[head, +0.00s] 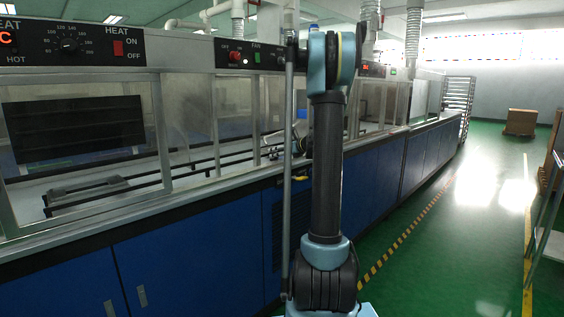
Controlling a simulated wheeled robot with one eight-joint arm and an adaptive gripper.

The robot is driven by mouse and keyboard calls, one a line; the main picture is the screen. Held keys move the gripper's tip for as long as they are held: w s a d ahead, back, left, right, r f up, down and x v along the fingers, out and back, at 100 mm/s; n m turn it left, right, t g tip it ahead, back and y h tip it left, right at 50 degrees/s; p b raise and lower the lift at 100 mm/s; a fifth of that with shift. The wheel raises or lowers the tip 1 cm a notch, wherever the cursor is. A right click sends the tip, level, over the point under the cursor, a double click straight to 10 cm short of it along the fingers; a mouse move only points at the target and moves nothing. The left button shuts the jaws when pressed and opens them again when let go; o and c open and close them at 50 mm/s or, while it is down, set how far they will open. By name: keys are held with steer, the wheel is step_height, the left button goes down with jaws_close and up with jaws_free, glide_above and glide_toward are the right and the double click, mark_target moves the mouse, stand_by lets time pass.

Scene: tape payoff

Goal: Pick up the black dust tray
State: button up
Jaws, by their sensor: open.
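I cannot make out a black dust tray for certain. A dark flat panel (73,128) stands upright behind the glass of the left machine section. A low grey object (90,188) lies on the bed below it, beside dark rails. My arm rises in the middle of the view and bends at its top joint. What seems to be my gripper (273,152) shows small and dark beyond the arm, near the machine's side opening. It is apart from the dark panel. My arm hides part of it, and its fingers are too small to make out clearly.
A long machine with blue cabinet doors (190,258) and glass windows runs along the left into the distance. The green floor (465,235) to the right is open, with striped tape along the machine. A cardboard box (521,122) and a rack (459,94) stand far back.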

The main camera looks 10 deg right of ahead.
steer(key=shift+x, duration=1.2)
jaws_close()
